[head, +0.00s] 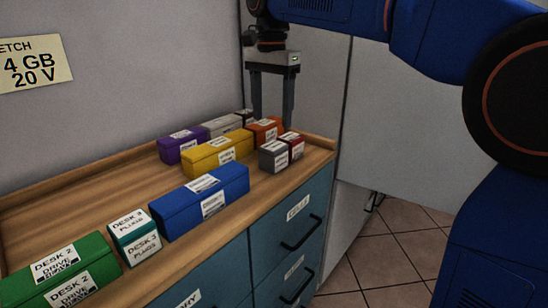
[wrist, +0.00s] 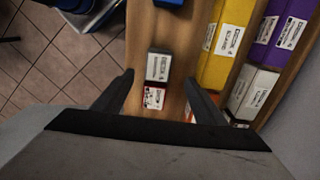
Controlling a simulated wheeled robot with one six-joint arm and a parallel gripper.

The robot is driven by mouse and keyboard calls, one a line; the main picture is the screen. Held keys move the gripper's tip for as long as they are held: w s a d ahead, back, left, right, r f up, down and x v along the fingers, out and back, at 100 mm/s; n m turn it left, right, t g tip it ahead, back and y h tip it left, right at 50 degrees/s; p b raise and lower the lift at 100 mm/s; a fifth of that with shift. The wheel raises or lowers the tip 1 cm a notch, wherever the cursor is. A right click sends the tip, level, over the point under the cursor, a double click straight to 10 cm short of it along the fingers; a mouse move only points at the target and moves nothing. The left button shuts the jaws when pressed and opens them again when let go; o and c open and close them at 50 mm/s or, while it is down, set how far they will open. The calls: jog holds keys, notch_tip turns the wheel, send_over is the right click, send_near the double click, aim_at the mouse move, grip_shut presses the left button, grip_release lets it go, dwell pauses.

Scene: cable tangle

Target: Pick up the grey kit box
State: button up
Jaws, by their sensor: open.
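A small grey box (head: 273,157) with white labels stands near the front right corner of the wooden counter top. A small dark red box (head: 294,148) stands right beside it, apparently touching. My gripper (head: 272,118) is open and empty, pointing down above the right end of the counter, behind the grey box in the head view. In the wrist view my gripper (wrist: 159,80) has its fingers spread on either side of the grey box (wrist: 159,67) and the red box (wrist: 154,98), with both boxes below the fingertips.
Yellow (head: 217,153), orange (head: 265,130), purple (head: 182,145) and pale grey (head: 222,125) boxes stand behind. A blue box (head: 206,199), a teal-and-white box (head: 135,238) and a green box (head: 62,271) line the front. The counter (head: 120,187) has a raised back rim.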

aim_at(274, 145)
notch_tip(274, 145, down, 7)
jog(key=shift+d+f, duration=0.15)
jog(key=shift+f, duration=1.2)
jog(key=shift+d+f, duration=0.1)
jog(key=shift+f, duration=1.2)
jog(key=c, duration=1.2)
